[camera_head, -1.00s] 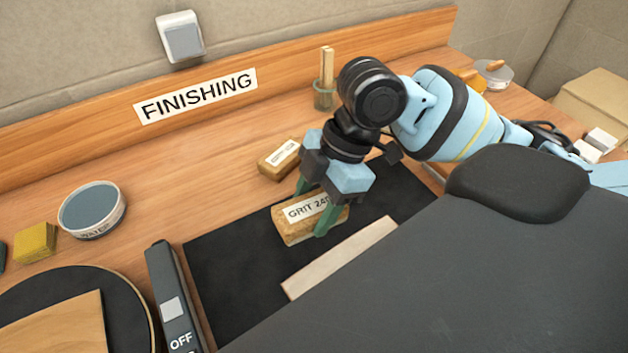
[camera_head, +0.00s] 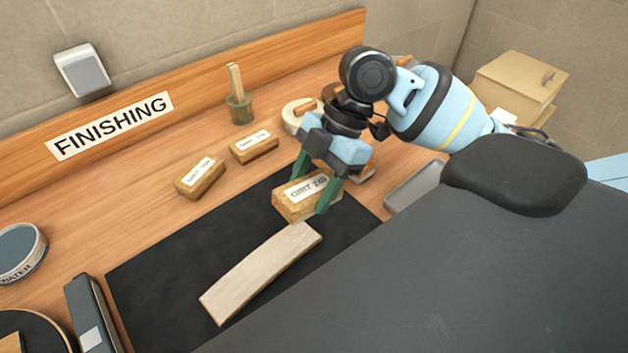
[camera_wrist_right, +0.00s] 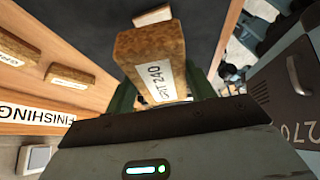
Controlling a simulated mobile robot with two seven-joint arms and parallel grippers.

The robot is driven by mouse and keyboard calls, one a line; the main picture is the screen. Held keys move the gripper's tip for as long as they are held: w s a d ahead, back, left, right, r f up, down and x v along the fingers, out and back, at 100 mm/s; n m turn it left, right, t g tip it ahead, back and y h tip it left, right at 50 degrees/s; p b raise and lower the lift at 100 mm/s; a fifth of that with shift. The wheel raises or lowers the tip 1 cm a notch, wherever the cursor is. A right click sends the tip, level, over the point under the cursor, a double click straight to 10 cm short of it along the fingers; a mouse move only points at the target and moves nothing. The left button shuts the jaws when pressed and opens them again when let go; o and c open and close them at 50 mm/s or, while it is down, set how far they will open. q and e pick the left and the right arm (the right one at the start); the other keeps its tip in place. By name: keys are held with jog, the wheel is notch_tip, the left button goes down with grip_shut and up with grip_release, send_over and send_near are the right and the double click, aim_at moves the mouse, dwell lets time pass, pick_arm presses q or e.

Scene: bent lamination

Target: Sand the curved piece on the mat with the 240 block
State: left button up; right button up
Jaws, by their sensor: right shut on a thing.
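My right gripper (camera_head: 314,188) is shut on the cork-coloured block labelled 240 (camera_head: 292,206). The gripper holds it over the far right part of the black mat (camera_head: 150,275), close to the far end of the curved piece. In the right wrist view the block (camera_wrist_right: 150,50) sits between the fingers with its "240" label showing. The curved piece (camera_head: 258,275) is a pale, gently bent wooden strip lying on the mat. In the right wrist view only a small end of it (camera_wrist_right: 152,16) shows beyond the block. I cannot tell whether block and strip touch. My left gripper is not in view.
Two other labelled blocks (camera_head: 200,177) (camera_head: 254,146) stand on the bench behind the mat. A brush pot (camera_head: 240,108), a round lidded container (camera_head: 300,117) and a grey tray (camera_head: 415,186) are nearby. A water dish (camera_head: 20,252) is at the left. My dark body covers the lower right.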

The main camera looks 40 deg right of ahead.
aim_at(307, 174)
jog(key=shift+w, duration=0.1)
jog(key=shift+w+f+m, duration=0.15)
jog(key=shift+f+m, duration=0.15)
jog(key=shift+m, duration=0.1)
jog(key=w+m+t, duration=0.1)
jog(key=w+f+m+t, duration=0.1)
jog(key=m, duration=0.1)
jog(key=f+m+t, duration=0.1)
jog(key=m, duration=0.1)
jog(key=shift+w+a+h, duration=0.2)
jog(key=shift+w+h, duration=0.1)
jog(key=shift+w, duration=0.1)
jog(key=w+m+t+h, duration=0.3)
jog(key=w+m+h, duration=0.2)
jog(key=m, duration=0.7)
jog(key=shift+w+a+m+t, duration=0.3)
jog(key=shift+w+a+m, duration=0.1)
jog(key=shift+w+a, duration=0.1)
